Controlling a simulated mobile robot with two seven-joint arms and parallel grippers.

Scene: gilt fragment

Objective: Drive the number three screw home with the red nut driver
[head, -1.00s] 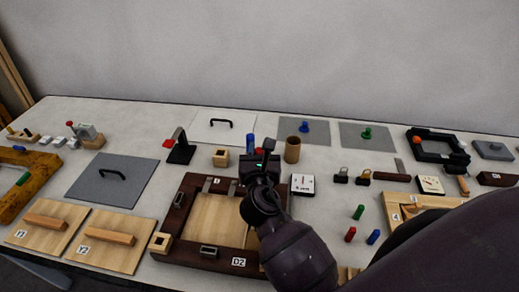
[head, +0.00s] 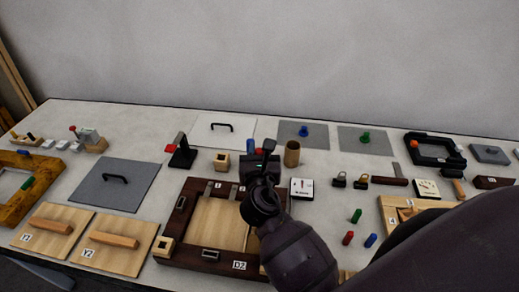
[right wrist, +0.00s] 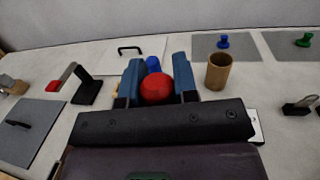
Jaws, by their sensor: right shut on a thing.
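My right gripper (head: 262,163) is over the middle of the table, behind the dark frame marked D2. In the right wrist view its two blue fingers (right wrist: 158,86) are shut on the red nut driver (right wrist: 155,90), whose round red end shows between them. In the head view only a bit of red (head: 259,151) shows beside the gripper; its shaft and tip are hidden. A blue handle (right wrist: 153,64) stands just behind the red one. I cannot make out the number three screw in either view. My left gripper is not in view.
The D2 frame (head: 205,256) lies in front of the gripper. A brown cup (head: 292,154) and a white box (head: 302,188) are close on the right, a wooden block (head: 222,161) on the left.

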